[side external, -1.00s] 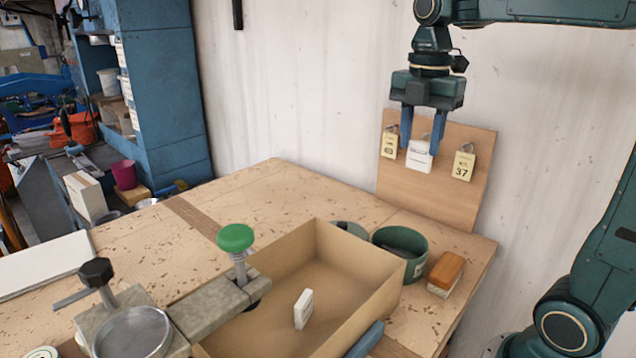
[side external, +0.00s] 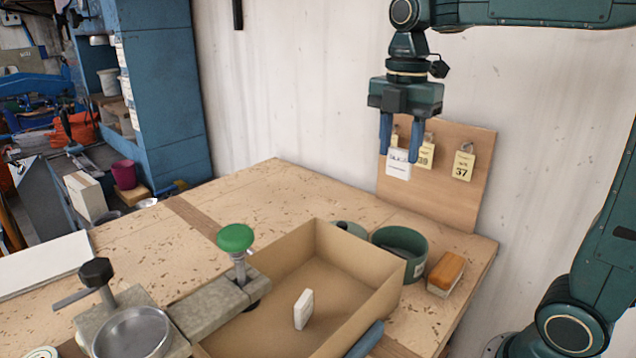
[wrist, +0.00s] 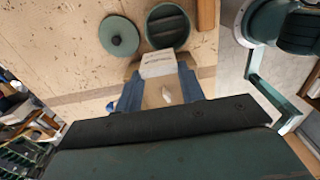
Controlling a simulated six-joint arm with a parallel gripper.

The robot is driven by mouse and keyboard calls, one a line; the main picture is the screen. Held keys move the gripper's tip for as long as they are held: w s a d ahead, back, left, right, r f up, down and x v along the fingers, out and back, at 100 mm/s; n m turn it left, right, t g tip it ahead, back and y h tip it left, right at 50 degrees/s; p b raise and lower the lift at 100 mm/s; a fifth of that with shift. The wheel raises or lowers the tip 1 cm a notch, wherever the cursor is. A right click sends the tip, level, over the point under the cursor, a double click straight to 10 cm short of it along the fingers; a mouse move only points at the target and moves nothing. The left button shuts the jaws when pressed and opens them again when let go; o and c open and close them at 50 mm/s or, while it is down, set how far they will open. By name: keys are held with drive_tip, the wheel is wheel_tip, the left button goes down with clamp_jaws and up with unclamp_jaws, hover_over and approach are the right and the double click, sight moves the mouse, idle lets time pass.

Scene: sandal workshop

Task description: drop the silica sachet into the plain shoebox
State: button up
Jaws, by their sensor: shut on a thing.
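The silica sachet (side external: 398,166) is a small white packet with printing on its front. My gripper (side external: 400,156) is shut on it and holds it high above the bench, in front of the tag board. In the wrist view the sachet (wrist: 158,64) shows between the fingertips, above the box and the green pot. The plain shoebox (side external: 350,257) is an open tan carton on the bench, below and to the left of my gripper in the side view. A small white block (side external: 304,309) stands upright inside it.
A green pot (side external: 400,252), its apparent lid (side external: 350,229) and an orange-topped block (side external: 446,273) sit behind and right of the box. A clamp with a green knob (side external: 235,238) overlaps the box's left side. The tag board (side external: 480,200) leans on the wall.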

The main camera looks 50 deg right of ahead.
drive_tip(key=w+a+f, duration=0.1)
drive_tip(key=a+f, duration=0.1)
drive_tip(key=a, duration=0.9)
drive_tip(key=w+a+f, duration=0.1)
drive_tip(key=a+f, duration=0.2)
drive_tip(key=a, duration=0.8)
drive_tip(key=shift+w, duration=0.25)
drive_tip(key=shift+f, duration=0.2)
drive_tip(key=shift+f, duration=2.85)
drive_tip(key=o, duration=1)
